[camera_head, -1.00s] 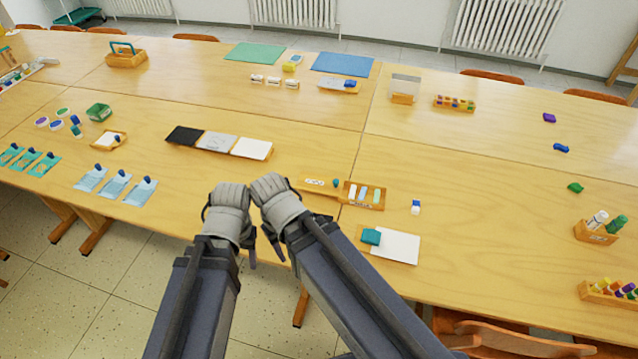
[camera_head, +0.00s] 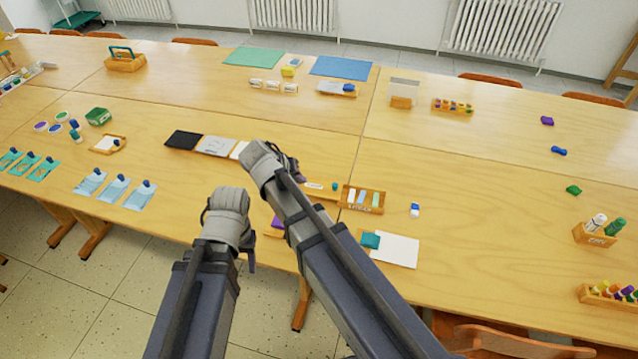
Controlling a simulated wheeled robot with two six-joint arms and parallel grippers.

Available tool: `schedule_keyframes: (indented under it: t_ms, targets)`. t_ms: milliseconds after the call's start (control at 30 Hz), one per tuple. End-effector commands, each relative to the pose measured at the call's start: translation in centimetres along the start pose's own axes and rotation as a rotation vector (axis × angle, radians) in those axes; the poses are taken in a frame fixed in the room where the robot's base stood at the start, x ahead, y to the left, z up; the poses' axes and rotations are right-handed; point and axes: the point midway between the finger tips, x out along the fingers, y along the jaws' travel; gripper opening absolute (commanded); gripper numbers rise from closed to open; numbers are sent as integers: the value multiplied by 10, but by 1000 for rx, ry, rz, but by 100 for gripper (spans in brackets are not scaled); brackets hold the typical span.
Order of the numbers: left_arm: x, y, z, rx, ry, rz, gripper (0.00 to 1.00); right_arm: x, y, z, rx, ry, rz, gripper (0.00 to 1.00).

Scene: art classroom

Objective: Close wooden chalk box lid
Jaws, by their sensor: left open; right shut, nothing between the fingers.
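A small wooden box (camera_head: 362,200) with several pale and coloured sticks stands right of my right forearm; it looks most like the chalk box. A flat wooden piece (camera_head: 318,187) lies at its left, partly behind my arm; I cannot tell whether it is the lid. Farther back, another wooden box (camera_head: 401,102) has an upright greyish panel (camera_head: 405,86) behind it. My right gripper (camera_head: 272,163) is shut and empty, over the table left of the stick box. My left gripper (camera_head: 232,208) is open at the table's front edge, touching nothing visible. Its fingers are mostly hidden.
Black, grey and white panels (camera_head: 214,146) lie left of my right gripper, the white one partly covered. A purple item (camera_head: 277,222) shows beside my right forearm. A teal block lies on a white sheet (camera_head: 396,250). The table's right middle is mostly clear.

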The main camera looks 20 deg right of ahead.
Motion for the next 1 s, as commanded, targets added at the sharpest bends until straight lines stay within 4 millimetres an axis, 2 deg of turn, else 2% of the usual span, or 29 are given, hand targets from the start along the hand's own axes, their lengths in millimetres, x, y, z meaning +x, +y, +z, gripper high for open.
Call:
schedule_keyframes:
  t_ms: [633, 800, 1000]
  targets:
    - [86, 8, -5, 1, 0, 0, 57, 104, -3, 3, 0, -3, -1, 0]
    - [82, 8, -5, 1, 0, 0, 57, 111, 20, 3, 0, -4, -1, 0]
    - [83, 8, -5, 1, 0, 0, 57, 118, 31, 3, -2, -3, -3, 0]
